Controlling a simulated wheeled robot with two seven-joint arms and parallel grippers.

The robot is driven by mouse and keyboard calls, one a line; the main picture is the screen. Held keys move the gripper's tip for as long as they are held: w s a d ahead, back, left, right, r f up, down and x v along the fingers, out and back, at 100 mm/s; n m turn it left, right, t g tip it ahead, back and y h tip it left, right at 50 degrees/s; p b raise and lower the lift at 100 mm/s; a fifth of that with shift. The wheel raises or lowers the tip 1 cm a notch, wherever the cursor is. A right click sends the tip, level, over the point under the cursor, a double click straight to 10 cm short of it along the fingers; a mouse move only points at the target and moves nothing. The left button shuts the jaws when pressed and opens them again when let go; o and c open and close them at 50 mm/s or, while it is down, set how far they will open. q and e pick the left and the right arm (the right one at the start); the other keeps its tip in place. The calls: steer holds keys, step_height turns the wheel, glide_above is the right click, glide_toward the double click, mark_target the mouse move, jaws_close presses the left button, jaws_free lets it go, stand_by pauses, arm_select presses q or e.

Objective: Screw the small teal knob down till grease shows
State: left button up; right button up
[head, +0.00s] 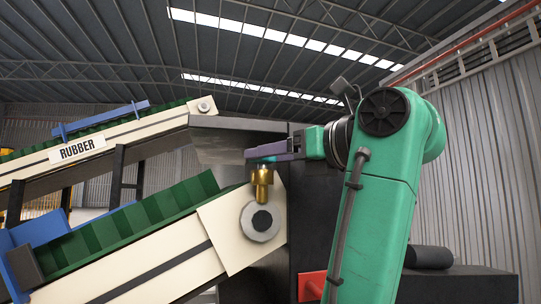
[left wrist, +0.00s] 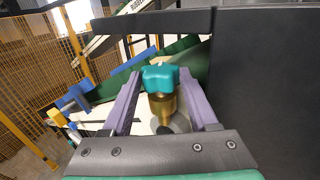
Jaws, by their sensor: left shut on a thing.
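The teal knob (left wrist: 160,77) has a lobed top and sits on a brass cup (head: 262,182), which stands upright above the round bearing at the upper end of the lower conveyor. The cup also shows below the knob in the left wrist view (left wrist: 162,106). My left gripper (left wrist: 161,80) is shut on the knob, one purple finger on each side of it. In the head view the purple finger (head: 270,151) hides most of the knob. I cannot make out any grease at this size. My right gripper is not in view.
The lower conveyor (head: 150,262) with a green ribbed belt slopes up to the bearing (head: 261,222). A second conveyor with a RUBBER sign (head: 77,150) lies behind. A dark housing (head: 303,200) stands close behind my gripper. Yellow mesh fencing (left wrist: 30,85) is at left.

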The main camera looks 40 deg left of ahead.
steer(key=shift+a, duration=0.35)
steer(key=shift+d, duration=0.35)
arm_select(q)
steer(key=o, duration=1.1)
steer(key=shift+c, duration=0.2)
